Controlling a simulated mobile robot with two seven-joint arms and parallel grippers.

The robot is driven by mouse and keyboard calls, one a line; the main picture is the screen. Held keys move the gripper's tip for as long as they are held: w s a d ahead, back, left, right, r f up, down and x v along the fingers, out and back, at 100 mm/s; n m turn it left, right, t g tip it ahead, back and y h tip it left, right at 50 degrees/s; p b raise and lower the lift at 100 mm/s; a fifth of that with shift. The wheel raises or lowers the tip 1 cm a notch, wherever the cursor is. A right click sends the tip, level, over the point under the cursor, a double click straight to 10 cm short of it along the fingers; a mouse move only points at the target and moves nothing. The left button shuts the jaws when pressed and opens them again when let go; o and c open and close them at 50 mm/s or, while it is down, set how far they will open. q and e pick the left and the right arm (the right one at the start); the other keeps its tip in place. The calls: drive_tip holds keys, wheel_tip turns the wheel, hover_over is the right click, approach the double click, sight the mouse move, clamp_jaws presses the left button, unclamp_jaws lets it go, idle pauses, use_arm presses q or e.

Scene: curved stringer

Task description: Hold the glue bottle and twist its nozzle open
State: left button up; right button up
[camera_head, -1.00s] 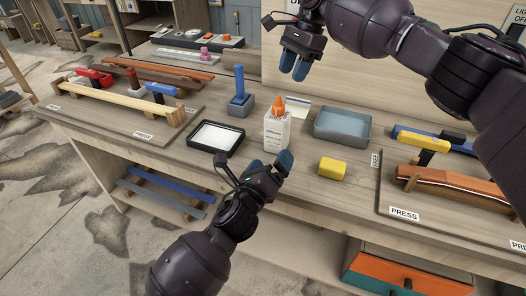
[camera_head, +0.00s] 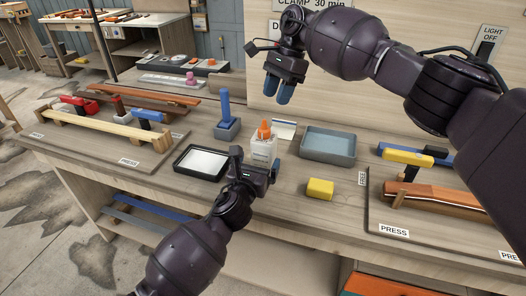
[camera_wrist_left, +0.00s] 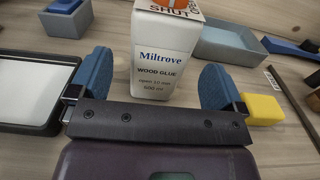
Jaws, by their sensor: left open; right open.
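The white glue bottle (camera_head: 263,150) with its orange nozzle (camera_head: 264,129) stands upright on the workbench. In the left wrist view the bottle (camera_wrist_left: 165,65) reads "Miltrove WOOD GLUE", and the orange nozzle at the top edge has "SHUT" and a partly cut-off "OPEN" marked near it. My left gripper (camera_wrist_left: 160,82) is open, with its two blue fingers on either side of the bottle's lower front and gaps showing on both sides. It also shows in the head view (camera_head: 254,166), low in front of the bottle. My right gripper (camera_head: 278,88) is open and empty, pointing down above and behind the bottle.
A black tray (camera_head: 179,163) lies left of the bottle, a blue-grey bin (camera_head: 326,158) to its right. A yellow block (camera_head: 320,189) sits front right. A blue-handled tool (camera_head: 225,110) stands behind left. Press boards with clamped strips occupy both bench sides.

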use_arm(q)
drive_tip(key=shift+x, duration=2.9)
